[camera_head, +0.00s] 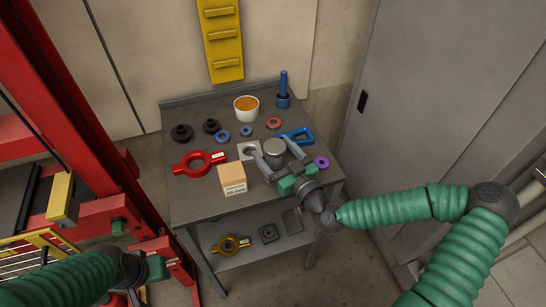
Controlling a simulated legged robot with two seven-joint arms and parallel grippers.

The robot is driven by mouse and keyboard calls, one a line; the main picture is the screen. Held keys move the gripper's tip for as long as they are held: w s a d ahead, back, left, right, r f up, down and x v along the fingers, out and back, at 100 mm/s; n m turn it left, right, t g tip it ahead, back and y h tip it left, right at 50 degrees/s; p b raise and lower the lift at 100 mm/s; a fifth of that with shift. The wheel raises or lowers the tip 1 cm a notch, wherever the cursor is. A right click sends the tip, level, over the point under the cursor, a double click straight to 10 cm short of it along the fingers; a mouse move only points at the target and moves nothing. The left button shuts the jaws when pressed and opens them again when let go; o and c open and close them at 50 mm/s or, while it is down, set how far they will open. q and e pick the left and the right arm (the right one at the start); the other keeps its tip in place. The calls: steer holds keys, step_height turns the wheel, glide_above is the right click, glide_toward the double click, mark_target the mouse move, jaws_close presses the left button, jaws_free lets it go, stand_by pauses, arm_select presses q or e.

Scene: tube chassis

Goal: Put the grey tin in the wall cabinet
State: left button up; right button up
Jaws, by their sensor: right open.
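The grey tin (274,146) is a short round can with a pale lid, upright on the grey work table (205,208), right of centre. My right gripper (271,153) reaches in from the right with its two fingers spread, one on either side of the tin. I cannot tell whether the fingers touch it. A tall grey cabinet (440,90) with a black handle (362,101) stands at the right and looks shut; I cannot tell if it is the wall cabinet. My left gripper (152,268) is at the lower left, away from the table, its fingers unclear.
Around the tin are a cardboard box (232,179), red ring tool (199,163), blue handle (297,136), purple ring (321,163) and white bowl (246,108). A lower shelf (262,250) holds parts. A red frame (85,110) stands left.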

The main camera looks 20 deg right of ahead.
steer(key=shift+w+f, duration=0.1)
steer(key=shift+w, duration=0.3)
steer(key=shift+d, duration=0.25)
steer(key=shift+a, duration=0.2)
steer(key=c, duration=1.1)
steer(key=shift+d, duration=0.1)
jaws_close()
